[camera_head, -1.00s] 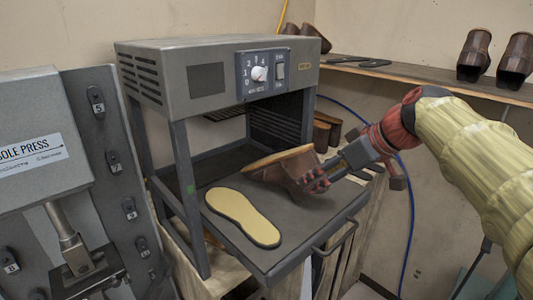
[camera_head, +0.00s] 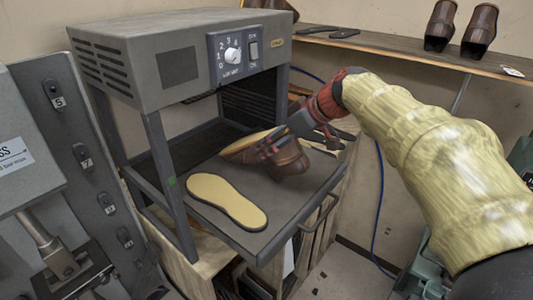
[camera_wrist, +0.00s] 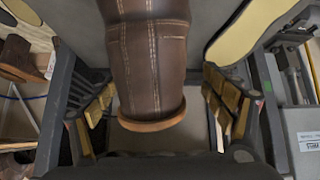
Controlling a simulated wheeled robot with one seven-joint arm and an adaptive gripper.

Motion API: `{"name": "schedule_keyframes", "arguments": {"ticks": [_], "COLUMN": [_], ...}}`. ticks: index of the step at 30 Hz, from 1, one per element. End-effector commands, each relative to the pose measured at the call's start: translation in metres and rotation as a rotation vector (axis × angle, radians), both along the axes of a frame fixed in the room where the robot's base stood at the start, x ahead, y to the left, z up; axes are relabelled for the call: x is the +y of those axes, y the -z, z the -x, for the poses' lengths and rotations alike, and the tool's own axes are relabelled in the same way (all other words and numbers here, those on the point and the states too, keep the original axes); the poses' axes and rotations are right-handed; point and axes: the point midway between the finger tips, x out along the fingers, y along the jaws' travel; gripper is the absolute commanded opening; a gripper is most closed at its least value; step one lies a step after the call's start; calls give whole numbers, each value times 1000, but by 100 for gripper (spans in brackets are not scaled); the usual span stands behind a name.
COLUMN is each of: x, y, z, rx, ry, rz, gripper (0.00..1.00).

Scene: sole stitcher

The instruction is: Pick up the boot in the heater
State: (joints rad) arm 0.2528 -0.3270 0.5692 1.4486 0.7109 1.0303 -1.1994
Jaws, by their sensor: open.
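The brown boot (camera_head: 290,160) lies on its side on the pulled-out grey tray (camera_head: 287,200) of the heater (camera_head: 180,65). Its tan sole faces up and back, and its toe points left. In the wrist view the stitched boot shaft (camera_wrist: 150,60) runs between the two gold-padded fingers of my gripper (camera_wrist: 160,108). Gaps show between the shaft and both fingers, so the jaws are open around it.
A loose tan sole (camera_head: 228,201) lies on the tray left of the boot. The heater's frame posts (camera_head: 168,180) stand to the left and behind. The sole press (camera_head: 25,200) is at far left. A wooden shelf (camera_head: 400,52) with more boots (camera_head: 478,30) runs behind my arm.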

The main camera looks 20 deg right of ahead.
Motion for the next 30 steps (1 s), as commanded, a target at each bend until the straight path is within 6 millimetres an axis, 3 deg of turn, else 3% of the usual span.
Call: {"name": "schedule_keyframes", "arguments": {"ticks": [8, 30], "x": [2, 2], "y": [3, 3], "z": [-2, -2], "rx": [0, 2], "ry": [0, 0], "rz": [0, 0], "gripper": [83, 41]}}
